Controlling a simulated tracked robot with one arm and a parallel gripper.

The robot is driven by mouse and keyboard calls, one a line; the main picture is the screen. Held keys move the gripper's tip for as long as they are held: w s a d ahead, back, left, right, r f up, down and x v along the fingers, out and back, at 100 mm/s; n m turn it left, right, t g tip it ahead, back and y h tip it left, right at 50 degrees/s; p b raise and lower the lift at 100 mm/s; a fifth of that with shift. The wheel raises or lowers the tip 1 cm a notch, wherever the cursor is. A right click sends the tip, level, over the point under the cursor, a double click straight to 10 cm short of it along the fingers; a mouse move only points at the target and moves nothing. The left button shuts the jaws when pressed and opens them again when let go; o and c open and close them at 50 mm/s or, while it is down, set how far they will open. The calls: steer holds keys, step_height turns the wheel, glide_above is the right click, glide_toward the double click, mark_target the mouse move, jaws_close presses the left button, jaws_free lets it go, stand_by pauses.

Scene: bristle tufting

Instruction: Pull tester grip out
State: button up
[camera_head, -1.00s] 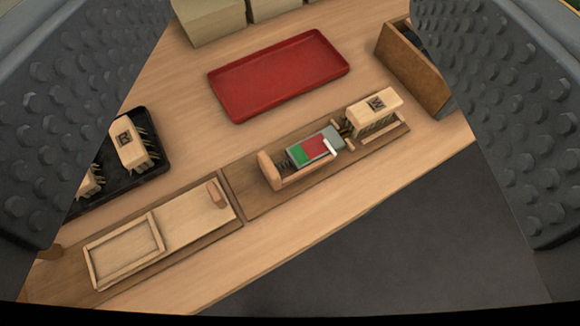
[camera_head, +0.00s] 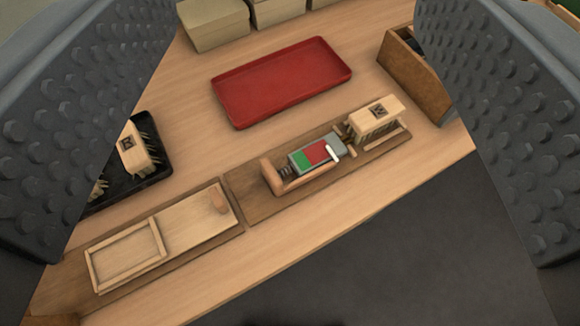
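The pull tester (camera_head: 275,176) is a wooden device on a brown board near the middle of the bench.
A red tray (camera_head: 282,80) lies empty behind the tester. A black tray (camera_head: 150,178) with tufted blocks is at left, partly hidden by my finger. A framed wooden board (camera_head: 128,254) lies at front left. A brown wooden box (camera_head: 415,80) stands at right; pale boxes (camera_head: 215,22) line the back.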

steer(key=c, duration=0.3)
steer(key=shift+w, duration=0.25)
steer(key=shift+c, duration=1.2)
steer(key=n+g+p, duration=0.6)
steer(key=g+p, duration=0.9)
steer(key=p, duration=1)
glide_above(271, 170)
step_height(271, 170, down, 29)
step_height(271, 170, down, 13)
steer(key=shift+r, duration=0.1)
